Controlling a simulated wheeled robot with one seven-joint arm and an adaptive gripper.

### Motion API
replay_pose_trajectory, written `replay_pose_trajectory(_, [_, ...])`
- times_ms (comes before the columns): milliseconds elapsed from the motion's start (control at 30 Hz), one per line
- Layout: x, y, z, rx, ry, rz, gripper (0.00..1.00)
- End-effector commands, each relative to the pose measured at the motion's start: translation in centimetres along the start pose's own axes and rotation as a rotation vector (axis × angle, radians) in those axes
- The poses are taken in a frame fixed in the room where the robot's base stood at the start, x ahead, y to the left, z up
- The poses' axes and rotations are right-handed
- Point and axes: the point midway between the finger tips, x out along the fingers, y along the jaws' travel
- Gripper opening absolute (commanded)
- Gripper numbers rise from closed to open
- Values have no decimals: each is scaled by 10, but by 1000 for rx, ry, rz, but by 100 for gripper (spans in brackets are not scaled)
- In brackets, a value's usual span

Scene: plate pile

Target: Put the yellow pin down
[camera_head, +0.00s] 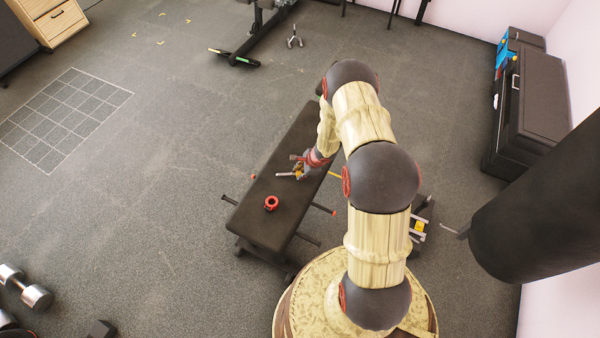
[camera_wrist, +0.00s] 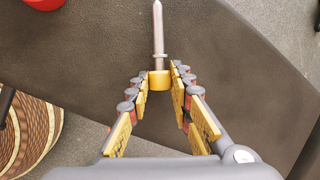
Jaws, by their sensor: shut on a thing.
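The yellow pin (camera_wrist: 159,79) has a yellow head and a silver pointed shaft. My gripper (camera_wrist: 159,88) is shut on its yellow head, and the shaft points away from the fingers. In the head view my gripper (camera_head: 299,168) is over the black bench (camera_head: 262,226), near its right-hand edge, and the silver shaft of the pin (camera_head: 284,175) points left. The pin looks to lie about level over the bench top. I cannot tell whether it touches the pad.
A red ring-shaped collar (camera_head: 271,203) lies on the bench, and its edge shows in the wrist view (camera_wrist: 44,3). Short bars stick out from the bench sides. The bench pad between is clear. Dumbbells (camera_head: 25,288) lie on the floor at lower left.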

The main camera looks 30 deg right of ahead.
Motion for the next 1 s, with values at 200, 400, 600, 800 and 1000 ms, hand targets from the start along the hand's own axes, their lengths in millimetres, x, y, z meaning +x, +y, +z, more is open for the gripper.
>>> replay_pose_trajectory(200, [0,0,0,0,0,0,31])
replay_pose_trajectory(400, [0,0,0,0,0,0,42])
replay_pose_trajectory(600, [0,1,0,0,0,1,43])
replay_pose_trajectory(800, [-5,0,0,-1,0,0,43])
replay_pose_trajectory(1000, [-34,-1,0,0,0,-2,43])
